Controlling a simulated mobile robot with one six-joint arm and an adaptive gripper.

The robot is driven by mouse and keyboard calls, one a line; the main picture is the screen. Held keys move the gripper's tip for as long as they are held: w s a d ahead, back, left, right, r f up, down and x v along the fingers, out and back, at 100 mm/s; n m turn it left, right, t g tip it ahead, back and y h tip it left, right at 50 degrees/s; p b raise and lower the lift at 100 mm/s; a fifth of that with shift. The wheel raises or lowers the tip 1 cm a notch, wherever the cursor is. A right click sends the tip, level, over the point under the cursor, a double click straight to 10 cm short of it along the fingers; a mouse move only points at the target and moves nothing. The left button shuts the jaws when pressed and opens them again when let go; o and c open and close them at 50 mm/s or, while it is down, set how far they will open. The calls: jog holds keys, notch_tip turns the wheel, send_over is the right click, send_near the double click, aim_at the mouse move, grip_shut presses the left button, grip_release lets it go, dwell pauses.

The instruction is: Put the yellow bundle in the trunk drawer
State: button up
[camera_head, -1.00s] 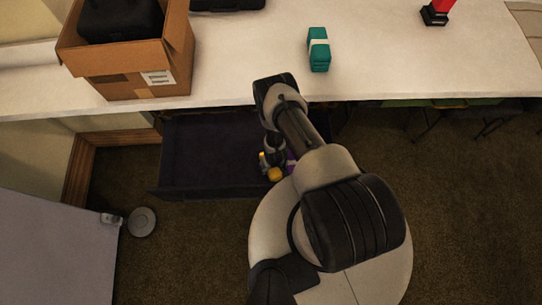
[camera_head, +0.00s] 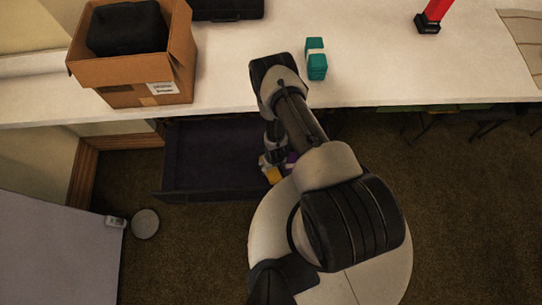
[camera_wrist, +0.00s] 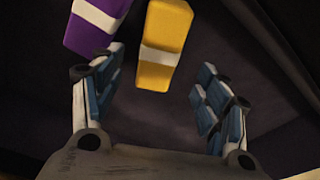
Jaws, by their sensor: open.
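The yellow bundle (camera_head: 273,175), a block with a white band, shows at the right end of the open dark drawer (camera_head: 180,190), partly hidden by my arm. In the wrist view the yellow bundle (camera_wrist: 164,45) lies against the drawer's dark inside, just beyond and between my fingertips, with a gap to both fingers. My gripper (camera_wrist: 157,85) is open and empty; in the head view my gripper (camera_head: 270,160) is low at the drawer's right end. A purple bundle (camera_wrist: 90,28) with a white band lies left of the yellow one.
A teal bundle (camera_head: 316,62) stands on the white counter (camera_head: 370,60) above the drawer. A cardboard box (camera_head: 120,70) holding a black case stands at the counter's left. A red object with a black base (camera_head: 428,23) is at the right. The drawer's left part looks empty.

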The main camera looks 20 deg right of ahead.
jog(key=r, duration=0.2)
jog(key=shift+s+r+p, duration=0.25)
jog(key=shift+r+p, duration=0.05)
dwell(0.3)
